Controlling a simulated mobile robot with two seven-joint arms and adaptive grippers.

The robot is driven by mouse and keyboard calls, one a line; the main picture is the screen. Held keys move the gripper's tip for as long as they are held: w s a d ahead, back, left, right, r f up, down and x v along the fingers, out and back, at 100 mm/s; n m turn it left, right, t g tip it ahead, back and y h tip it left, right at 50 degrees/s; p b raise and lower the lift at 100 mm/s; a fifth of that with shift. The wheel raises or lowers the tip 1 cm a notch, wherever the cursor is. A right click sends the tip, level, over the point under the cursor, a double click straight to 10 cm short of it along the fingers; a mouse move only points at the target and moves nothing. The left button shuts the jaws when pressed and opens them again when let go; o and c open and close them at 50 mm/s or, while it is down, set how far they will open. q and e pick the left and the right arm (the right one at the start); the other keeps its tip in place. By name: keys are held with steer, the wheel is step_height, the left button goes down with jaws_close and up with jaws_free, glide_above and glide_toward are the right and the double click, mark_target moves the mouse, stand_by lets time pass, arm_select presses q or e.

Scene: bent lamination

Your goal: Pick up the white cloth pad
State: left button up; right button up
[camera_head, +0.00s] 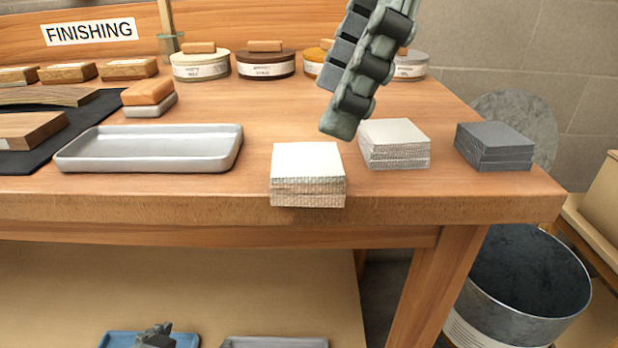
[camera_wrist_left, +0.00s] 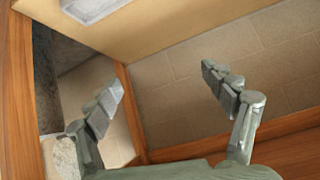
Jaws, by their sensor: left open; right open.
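The white cloth pad (camera_head: 307,162) is a folded, layered stack at the front edge of the wooden bench, slightly overhanging the edge. A greyer white folded stack (camera_head: 393,133) lies behind it to the right. My right gripper (camera_head: 338,104) comes down from the top, above and behind the pad and apart from it. It is open and empty, with its fingers seen nearly side-on. My left gripper (camera_head: 155,338) shows only as a small part at the bottom, well below the bench top. In the left wrist view its fingers (camera_wrist_left: 158,82) are spread with nothing between them.
A dark grey stack (camera_head: 493,148) lies at the right corner. A shallow white tray (camera_head: 150,165) is left of the pad. Several round tins (camera_head: 265,66) line the back. A metal bucket (camera_head: 520,285) stands at lower right. A blue tray (camera_head: 118,340) is on the lower shelf (camera_head: 200,290).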

mark_target(313, 158)
steer(key=x, duration=0.6)
steer(key=shift+d+f, duration=0.15)
steer(key=shift+f, duration=0.1)
steer(key=shift+c, duration=0.3)
steer(key=c, duration=1)
steer(key=shift+r, duration=0.15)
